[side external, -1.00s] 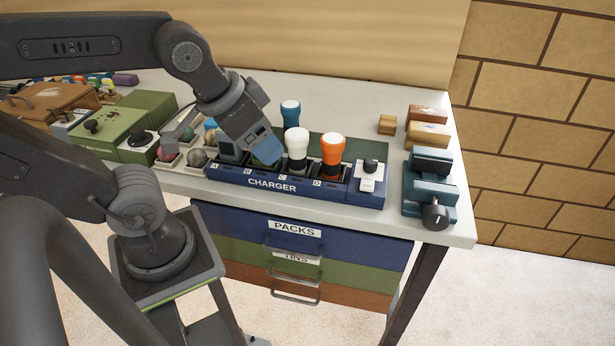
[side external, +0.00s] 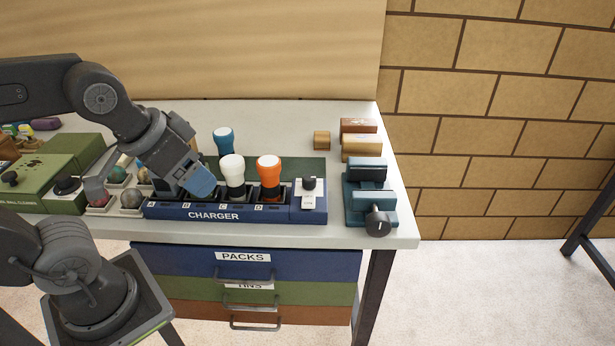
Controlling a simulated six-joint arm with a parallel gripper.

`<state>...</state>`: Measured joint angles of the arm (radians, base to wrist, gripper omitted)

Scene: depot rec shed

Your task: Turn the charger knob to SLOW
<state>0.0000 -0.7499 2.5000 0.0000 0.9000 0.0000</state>
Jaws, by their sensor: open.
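The charger (side external: 160,210) is a long dark-blue box along the front of the table, with lettered slots. Its knob (side external: 309,183) is black and sits on a white plate at the right end. The writing on the plate and the knob's pointer direction are too small to read. My gripper (side external: 198,183) is open, tilted down over the left slots, well left of the knob and not touching it. One blue-tipped finger shows clearly; the rest of the jaws is hard to make out. It partly hides the left slots.
A white-topped pack (side external: 232,168) and an orange-topped pack (side external: 269,168) stand between my gripper and the knob. A blue-topped pack (side external: 223,139) stands behind. A teal vise (side external: 368,196) is close right of the knob. Wooden blocks (side external: 361,146) lie at the back right. Balls (side external: 131,198) sit left.

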